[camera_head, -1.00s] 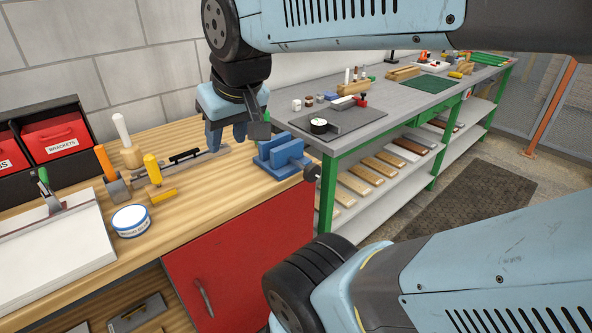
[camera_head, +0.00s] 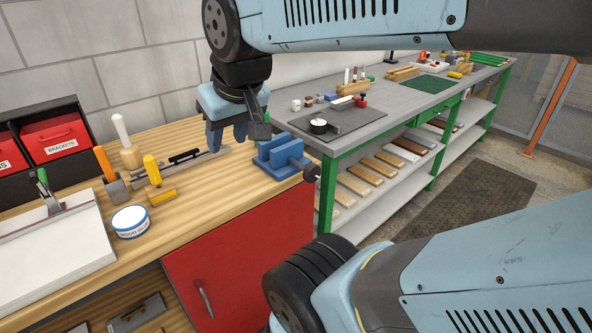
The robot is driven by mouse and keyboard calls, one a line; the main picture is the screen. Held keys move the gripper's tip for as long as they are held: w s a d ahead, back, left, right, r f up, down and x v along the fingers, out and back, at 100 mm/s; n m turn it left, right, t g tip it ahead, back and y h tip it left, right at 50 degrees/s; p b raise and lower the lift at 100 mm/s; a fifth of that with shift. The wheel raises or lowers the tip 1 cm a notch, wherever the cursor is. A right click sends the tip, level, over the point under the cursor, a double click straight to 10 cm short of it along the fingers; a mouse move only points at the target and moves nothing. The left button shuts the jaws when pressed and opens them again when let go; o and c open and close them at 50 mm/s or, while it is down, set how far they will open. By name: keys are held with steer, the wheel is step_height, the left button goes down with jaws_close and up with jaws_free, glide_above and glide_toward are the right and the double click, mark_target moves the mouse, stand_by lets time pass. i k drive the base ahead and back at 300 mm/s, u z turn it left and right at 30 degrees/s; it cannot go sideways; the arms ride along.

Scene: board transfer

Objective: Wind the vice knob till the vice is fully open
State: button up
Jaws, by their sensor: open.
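The blue vice (camera_head: 280,157) sits on the front right corner of the wooden bench. Its dark round knob (camera_head: 312,172) sticks out at the right, past the bench edge. My gripper (camera_head: 228,140) points down over the bench, to the left of the vice and apart from the knob. Its fingers are spread with nothing seen between them. The space between the vice jaws is hard to make out at this size.
The wooden bench (camera_head: 195,200) holds a white and blue tin (camera_head: 131,220), a yellow-handled tool (camera_head: 152,168) and red bins (camera_head: 55,137). A grey bench with green legs (camera_head: 327,195) stands close by at the right. My arm crosses the top and lower right.

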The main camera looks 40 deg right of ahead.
mark_target(312, 172)
steer(key=u, duration=0.95)
steer(key=i, duration=0.1)
steer(key=z, duration=2.85)
steer(key=k, duration=1.45)
steer(key=u, duration=1.2)
steer(key=i, duration=1)
steer(key=z, duration=0.05)
